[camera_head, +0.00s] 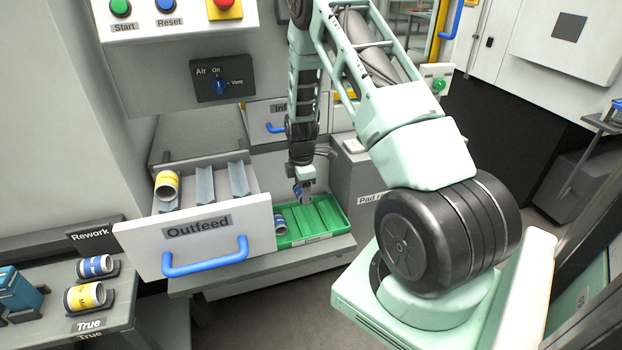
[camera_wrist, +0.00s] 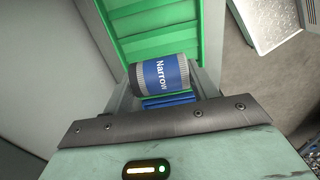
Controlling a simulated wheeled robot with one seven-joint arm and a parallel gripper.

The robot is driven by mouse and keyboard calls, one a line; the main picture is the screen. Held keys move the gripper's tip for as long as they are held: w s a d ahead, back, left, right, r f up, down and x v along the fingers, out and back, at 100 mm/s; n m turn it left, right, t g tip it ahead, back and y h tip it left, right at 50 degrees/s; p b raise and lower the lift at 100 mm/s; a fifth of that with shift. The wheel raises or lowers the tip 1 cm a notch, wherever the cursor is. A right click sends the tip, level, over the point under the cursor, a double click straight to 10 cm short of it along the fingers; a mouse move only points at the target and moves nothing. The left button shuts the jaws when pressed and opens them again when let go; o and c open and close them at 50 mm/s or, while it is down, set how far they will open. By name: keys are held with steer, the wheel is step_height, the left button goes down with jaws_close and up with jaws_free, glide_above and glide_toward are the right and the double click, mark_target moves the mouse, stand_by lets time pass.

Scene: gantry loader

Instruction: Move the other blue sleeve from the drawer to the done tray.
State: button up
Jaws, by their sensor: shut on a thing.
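My gripper (camera_head: 305,196) is shut on a blue sleeve (camera_head: 298,188) and holds it above the green tray (camera_head: 327,214). In the wrist view the held sleeve (camera_wrist: 160,75) has grey ends and reads "Narrow"; the green tray (camera_wrist: 165,45) lies beyond it. A second blue sleeve (camera_head: 281,225) lies at the left end of the tray, whose front label is too small to read. The Outfeed drawer (camera_head: 205,240) stands open to the left. It holds a yellow sleeve (camera_head: 166,186) in its left part, and its other cradles look empty.
The drawer's blue handle (camera_head: 206,262) sticks out in front. On the Rework bench (camera_head: 128,312) at the left lie another blue sleeve (camera_head: 95,265) and a yellow one (camera_head: 85,296). A grey Pad cabinet (camera_head: 362,178) stands right of the tray. The tray's right part is clear.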

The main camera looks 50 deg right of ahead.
steer(key=shift+d+f, duration=0.3)
steer(key=shift+f, duration=0.55)
steer(key=shift+f+b, duration=3.05)
steer(key=shift+f, duration=1.1)
steer(key=o, duration=1.2)
step_height(320, 180, up, 18)
steer(key=shift+f, duration=0.25)
steer(key=shift+s, duration=0.15)
